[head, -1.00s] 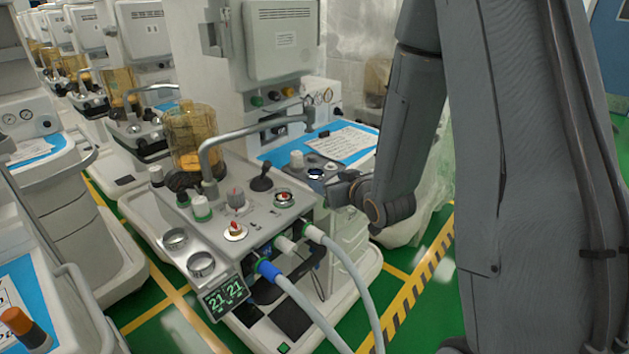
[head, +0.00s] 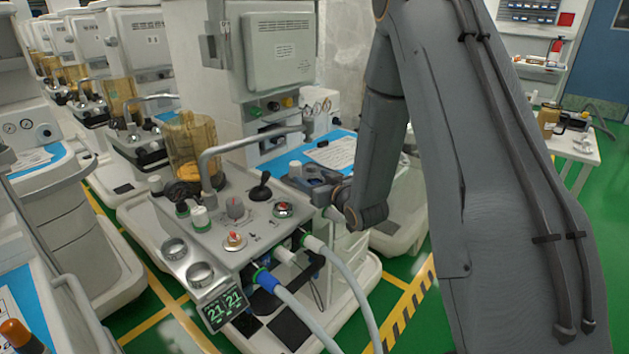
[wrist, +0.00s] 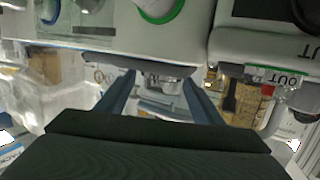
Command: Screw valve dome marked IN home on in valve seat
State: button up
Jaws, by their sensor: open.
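My gripper (head: 322,187) is at the right side of the near cart's top, by the blue mat. In the wrist view its two fingers (wrist: 158,82) are apart with nothing held between them. On the cart's top are two round fittings with red centres, one near the front (head: 235,240) and one farther right (head: 283,209). I cannot tell which is the IN valve seat. I cannot make out a dome marked IN. My gripper and arm hide part of the cart's right side. The wrist view shows an upside-down OUT label (wrist: 291,78).
A bent metal pipe (head: 250,142) arches over the cart's top near an amber canister (head: 190,145). A black-knobbed lever (head: 262,187) stands between pipe and gripper. Grey hoses (head: 345,280) hang from the front. A green-ringed port (wrist: 160,10) shows in the wrist view. Striped floor tape lies right.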

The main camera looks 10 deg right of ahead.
jog(key=c, duration=1.1)
